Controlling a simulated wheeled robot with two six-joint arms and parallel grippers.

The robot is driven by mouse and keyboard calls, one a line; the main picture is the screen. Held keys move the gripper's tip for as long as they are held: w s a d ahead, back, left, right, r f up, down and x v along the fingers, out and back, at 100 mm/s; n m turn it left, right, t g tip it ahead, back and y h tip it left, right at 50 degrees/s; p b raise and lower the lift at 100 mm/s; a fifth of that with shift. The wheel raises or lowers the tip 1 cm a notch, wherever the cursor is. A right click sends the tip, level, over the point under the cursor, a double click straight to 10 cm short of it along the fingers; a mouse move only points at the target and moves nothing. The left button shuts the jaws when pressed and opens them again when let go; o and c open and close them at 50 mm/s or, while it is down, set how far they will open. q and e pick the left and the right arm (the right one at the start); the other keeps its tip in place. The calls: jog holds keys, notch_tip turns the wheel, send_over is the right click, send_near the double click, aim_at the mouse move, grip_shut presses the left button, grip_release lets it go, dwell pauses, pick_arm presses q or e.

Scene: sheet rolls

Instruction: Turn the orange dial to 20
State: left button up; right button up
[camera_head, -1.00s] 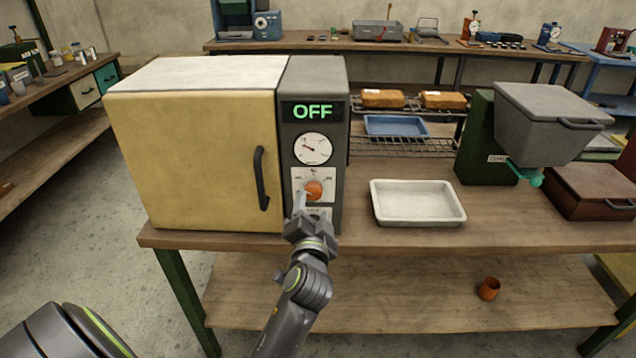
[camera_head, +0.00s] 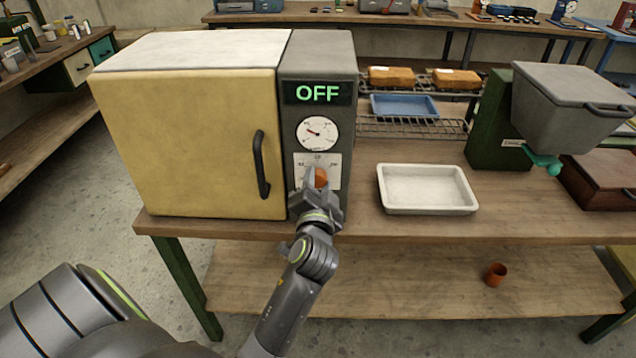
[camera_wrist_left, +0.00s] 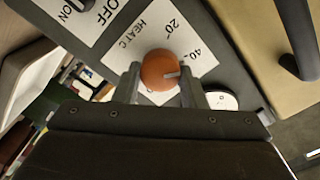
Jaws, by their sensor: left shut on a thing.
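The orange dial (camera_head: 320,178) is on the dark control panel of the cream oven, on a white label marked HEAT. In the left wrist view the dial (camera_wrist_left: 160,70) sits between the fingers of my left gripper (camera_wrist_left: 162,88), which is shut on it. The pale mark on the dial points to the right there, near the 40 side; the exact reading is unclear. The numbers 20 and 40 show beside the dial. In the head view my left gripper (camera_head: 316,184) partly covers the dial and label. My right gripper is not in view.
The oven display (camera_head: 317,93) reads OFF, above a round gauge (camera_head: 318,133). The oven door handle (camera_head: 262,165) is close left of the gripper. A white tray (camera_head: 427,190) lies to the right on the bench, and a green and grey machine (camera_head: 495,125) stands beyond it.

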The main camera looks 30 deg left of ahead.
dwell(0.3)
pick_arm(q)
jog(key=shift+f+n+b, duration=0.1)
jog(key=shift+n+b, duration=0.7)
jog(key=shift+n, duration=0.3)
jog(key=n+b, duration=0.1)
jog(key=n, duration=0.1)
jog(key=shift+n, duration=0.3)
jog(key=n+b, duration=0.2)
jog(key=n, duration=0.1)
jog(key=shift+a+n+b, duration=0.1)
jog(key=shift+n+b, duration=0.5)
jog(key=shift+n, duration=1.3)
jog(key=shift+r+n, duration=0.2)
jog(key=shift+n, duration=0.1)
jog(key=o, duration=1)
